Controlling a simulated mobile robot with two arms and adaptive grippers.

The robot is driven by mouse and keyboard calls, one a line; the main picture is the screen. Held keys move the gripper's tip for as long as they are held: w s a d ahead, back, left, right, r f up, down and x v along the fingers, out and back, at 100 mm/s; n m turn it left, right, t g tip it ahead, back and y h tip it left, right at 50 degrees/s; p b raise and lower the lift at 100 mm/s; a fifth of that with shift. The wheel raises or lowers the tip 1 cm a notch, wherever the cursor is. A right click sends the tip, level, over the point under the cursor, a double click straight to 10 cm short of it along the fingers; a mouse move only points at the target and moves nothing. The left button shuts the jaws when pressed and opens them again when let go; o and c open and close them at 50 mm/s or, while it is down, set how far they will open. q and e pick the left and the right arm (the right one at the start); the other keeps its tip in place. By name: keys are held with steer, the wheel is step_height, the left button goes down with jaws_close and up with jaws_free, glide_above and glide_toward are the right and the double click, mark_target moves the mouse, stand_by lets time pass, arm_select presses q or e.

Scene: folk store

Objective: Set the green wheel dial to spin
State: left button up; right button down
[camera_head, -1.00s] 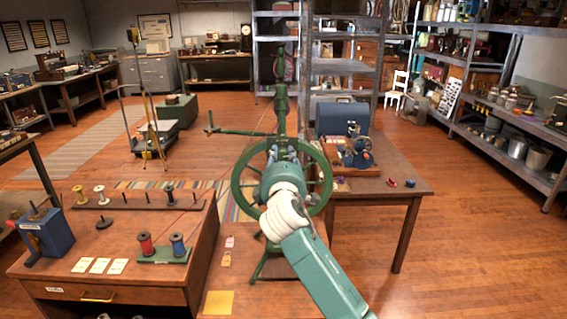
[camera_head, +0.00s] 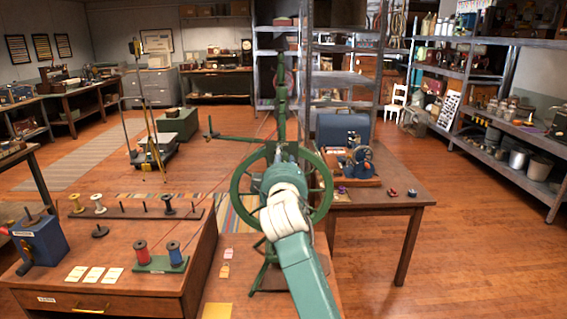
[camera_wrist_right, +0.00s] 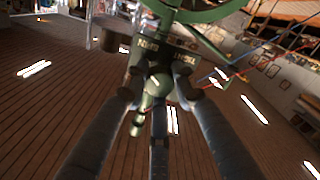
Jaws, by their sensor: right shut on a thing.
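The green spinning wheel (camera_head: 236,190) stands upright in the middle of the head view, partly hidden by my right arm. In the right wrist view, a small rounded green dial (camera_wrist_right: 158,84) sits below the green wheel frame (camera_wrist_right: 200,12). The fingers of my right gripper (camera_wrist_right: 160,92) are closed around it. Two small dark labels, one left (camera_wrist_right: 148,44) and one right (camera_wrist_right: 185,59), sit just above the dial with upside-down lettering that I cannot read surely. The dial's pointer direction is unclear. In the head view, my right gripper is hidden behind my wrist. My left gripper is not in view.
A wooden desk (camera_head: 120,292) with spools and a blue winder (camera_head: 40,242) stands at left. A table (camera_head: 408,186) with a blue case (camera_head: 342,130) and a small machine stands right behind the wheel. Metal shelves (camera_head: 490,140) line the right wall. The floor at right is clear.

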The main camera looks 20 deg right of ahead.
steer(key=shift+a+r, duration=0.2)
steer(key=shift+r, duration=0.05)
steer(key=c, duration=1.5)
jaws_free()
steer(key=shift+o, duration=0.5)
steer(key=shift+w+a, duration=0.1)
steer(key=shift+a, duration=0.05)
steer(key=shift+f, duration=0.1)
steer(key=v, duration=1.2)
